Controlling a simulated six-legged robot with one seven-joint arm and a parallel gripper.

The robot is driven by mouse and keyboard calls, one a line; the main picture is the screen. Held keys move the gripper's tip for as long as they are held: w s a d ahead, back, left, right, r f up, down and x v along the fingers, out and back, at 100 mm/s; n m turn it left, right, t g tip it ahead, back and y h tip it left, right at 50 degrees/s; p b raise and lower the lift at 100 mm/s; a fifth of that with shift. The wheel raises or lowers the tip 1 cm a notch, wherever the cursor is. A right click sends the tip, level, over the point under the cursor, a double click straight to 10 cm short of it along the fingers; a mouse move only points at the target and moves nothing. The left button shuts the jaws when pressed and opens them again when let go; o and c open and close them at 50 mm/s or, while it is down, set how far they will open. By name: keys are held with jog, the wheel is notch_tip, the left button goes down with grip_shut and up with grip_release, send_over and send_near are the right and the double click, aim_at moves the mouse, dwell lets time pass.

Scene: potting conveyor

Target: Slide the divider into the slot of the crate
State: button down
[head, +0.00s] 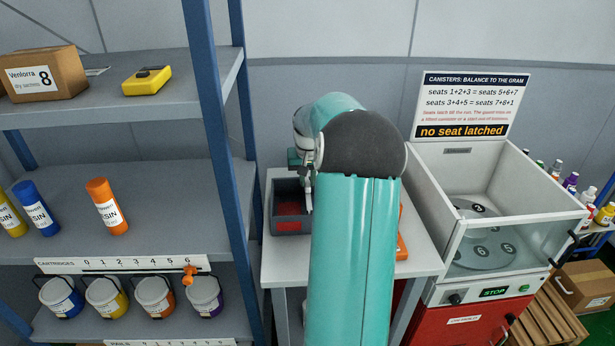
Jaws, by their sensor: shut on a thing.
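A small dark grey crate (291,226) with red inside stands on the white side table (283,258), left of my arm. My gripper (307,200) points down at the crate's right part and is seen from the side. It is mostly covered by my teal arm. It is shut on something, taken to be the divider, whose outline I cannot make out. The slot is hidden, so I cannot tell whether the divider is in it.
A blue-posted shelf (222,150) with bottles and pails stands close on the left. A canister machine (480,250) with an open-topped bin stands on the right. An orange object (402,245) lies partly hidden on the table.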

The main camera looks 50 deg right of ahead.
jog(key=shift+f, duration=0.6)
jog(key=c, duration=1.3)
grip_release()
notch_tip(320, 180, up, 14)
jog(key=s+a, duration=0.2)
jog(key=shift+f, duration=0.25)
